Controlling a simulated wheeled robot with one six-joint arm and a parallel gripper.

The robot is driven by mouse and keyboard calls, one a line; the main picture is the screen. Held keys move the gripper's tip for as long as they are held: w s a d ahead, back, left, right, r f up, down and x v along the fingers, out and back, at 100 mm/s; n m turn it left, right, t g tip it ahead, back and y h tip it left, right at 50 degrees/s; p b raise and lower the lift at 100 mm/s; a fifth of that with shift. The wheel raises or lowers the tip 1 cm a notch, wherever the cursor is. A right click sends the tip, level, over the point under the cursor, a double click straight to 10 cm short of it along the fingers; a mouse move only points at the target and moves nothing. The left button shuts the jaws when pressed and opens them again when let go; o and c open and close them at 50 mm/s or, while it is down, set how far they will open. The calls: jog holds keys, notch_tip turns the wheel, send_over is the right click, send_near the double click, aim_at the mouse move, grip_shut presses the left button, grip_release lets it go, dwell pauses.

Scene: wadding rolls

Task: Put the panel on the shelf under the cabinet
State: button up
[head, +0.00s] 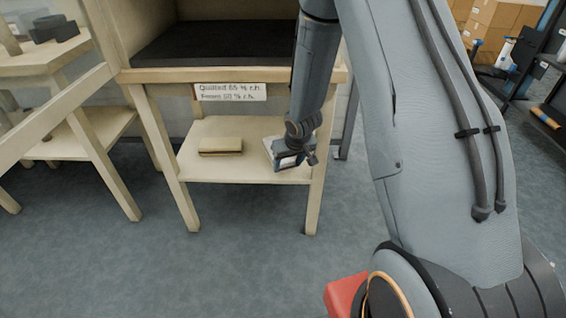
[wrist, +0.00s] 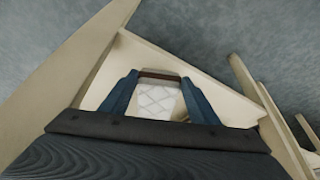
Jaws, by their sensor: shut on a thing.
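My gripper (head: 290,160) is low at the right end of the shelf (head: 235,172) under the cabinet (head: 230,75). It is shut on the panel, whose pale edge (head: 268,146) shows at the gripper's left in the head view. In the wrist view, the white quilted panel (wrist: 157,101) shows between the two blue fingers of my gripper (wrist: 160,76), with a dark brown strip across the fingertips. The gripper hides much of the panel in the head view. I cannot tell whether the panel touches the shelf.
A flat tan and brown stack (head: 220,146) lies left of my gripper on the shelf. Wooden legs (head: 164,150) stand at the shelf's ends, and a label (head: 230,92) hangs at the cabinet's front edge. Another wooden table (head: 85,135) stands left. Bare shelf lies in front of the stack.

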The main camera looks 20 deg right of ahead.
jog(key=shift+w+a+r+p, duration=0.1)
jog(key=shift+w+a+p, duration=0.05)
jog(key=shift+w+p, duration=1.75)
jog(key=f+b, duration=0.2)
jog(key=b, duration=0.1)
jog(key=f+b, duration=0.1)
jog(key=shift+w+f+b, duration=0.25)
jog(key=shift+f+b, duration=0.05)
jog(key=shift+b, duration=0.05)
jog(key=shift+f, duration=0.2)
jog(key=o, duration=1)
jog(key=shift+r, duration=0.15)
